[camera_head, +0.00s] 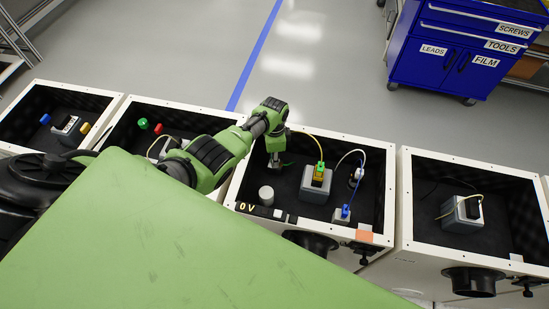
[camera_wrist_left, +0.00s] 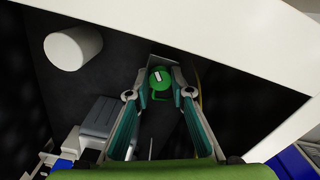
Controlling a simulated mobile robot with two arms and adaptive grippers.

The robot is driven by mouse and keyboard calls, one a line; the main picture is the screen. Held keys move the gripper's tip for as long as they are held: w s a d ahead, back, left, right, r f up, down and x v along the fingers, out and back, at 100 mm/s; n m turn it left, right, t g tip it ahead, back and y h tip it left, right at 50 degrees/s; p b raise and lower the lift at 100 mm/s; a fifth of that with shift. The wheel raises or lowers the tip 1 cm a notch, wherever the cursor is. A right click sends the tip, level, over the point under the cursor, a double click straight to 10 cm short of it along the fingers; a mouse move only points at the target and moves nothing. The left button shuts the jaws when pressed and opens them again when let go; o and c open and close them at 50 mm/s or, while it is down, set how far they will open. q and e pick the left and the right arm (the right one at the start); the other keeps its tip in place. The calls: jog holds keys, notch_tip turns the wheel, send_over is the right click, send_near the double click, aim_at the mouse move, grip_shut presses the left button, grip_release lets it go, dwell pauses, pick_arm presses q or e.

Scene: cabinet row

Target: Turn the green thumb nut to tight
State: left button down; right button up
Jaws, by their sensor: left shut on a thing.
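The green thumb nut (camera_wrist_left: 160,86) is a round green knob with a white bar mark on its face, seen in the left wrist view between my fingertips. My left gripper (camera_wrist_left: 160,92) is shut on it, one teal-padded finger on each side. In the head view, my left gripper (camera_head: 274,161) reaches down into the back left part of an open, dark-lined box (camera_head: 355,140). There the nut is mostly hidden by the gripper and arm. I cannot read which way the mark points relative to any tight sign. My right gripper is not in view.
The same box holds a white cylinder (camera_head: 266,195), a grey block (camera_head: 316,190) with a yellow-green plug, and blue and white plugs with cables. Its pale rim surrounds the gripper. Similar boxes stand on both sides. A blue cabinet (camera_head: 461,50) stands beyond open floor.

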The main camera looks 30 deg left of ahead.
pick_arm(q)
jog(key=m, duration=0.3)
jog(key=shift+w+a+r+m+b, duration=0.1)
jog(key=shift+w+m+b, duration=0.1)
jog(key=shift+m+b, duration=0.15)
jog(key=m, duration=0.3)
jog(key=shift+m+b, duration=0.35)
jog(key=m+b, duration=0.2)
jog(key=m, duration=0.4)
jog(key=shift+w, duration=0.15)
jog(key=m+b, duration=0.2)
jog(key=m, duration=0.4)
jog(key=shift+m+b, duration=0.3)
jog(key=shift+w+m+b, duration=0.1)
jog(key=shift+m+b, duration=1.05)
jog(key=shift+m, duration=1.45)
jog(key=shift+r, duration=0.1)
jog(key=c, duration=2)
grip_release()
jog(key=shift+o, duration=1.1)
jog(key=shift+d, duration=0.2)
